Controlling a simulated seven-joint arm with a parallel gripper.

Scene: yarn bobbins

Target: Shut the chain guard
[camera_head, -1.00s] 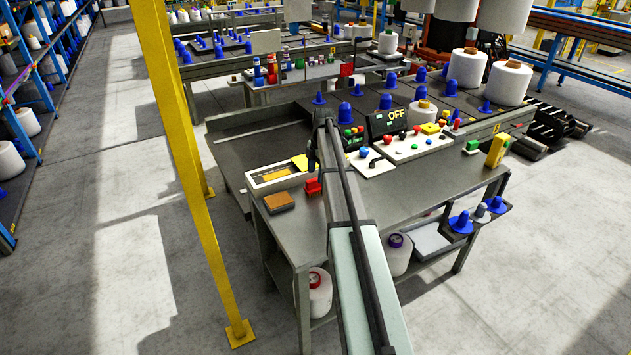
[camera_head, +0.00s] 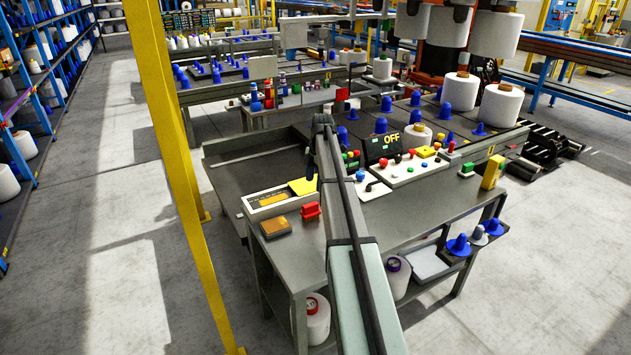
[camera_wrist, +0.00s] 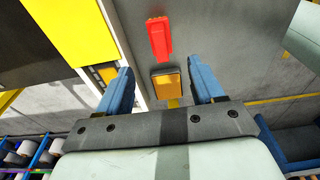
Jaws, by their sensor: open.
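A yellow plate (camera_head: 302,186) stands at the right end of a white-framed tray with a yellow bar in it (camera_head: 270,200) at the table's left; it looks like the chain guard, raised, but I cannot be sure. The plate is large at the upper left of the wrist view (camera_wrist: 78,30). My gripper (camera_wrist: 160,84) is open and empty, its blue fingers apart with the plate ahead and to the left. In the head view my arm hides most of the gripper, which is near the plate.
A red block (camera_head: 311,210) and an orange-topped box (camera_head: 275,227) lie at the table's near left. A control panel with coloured buttons (camera_head: 408,168) and an OFF display (camera_head: 383,147) stand to the right. A yellow post (camera_head: 180,150) rises left of the table.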

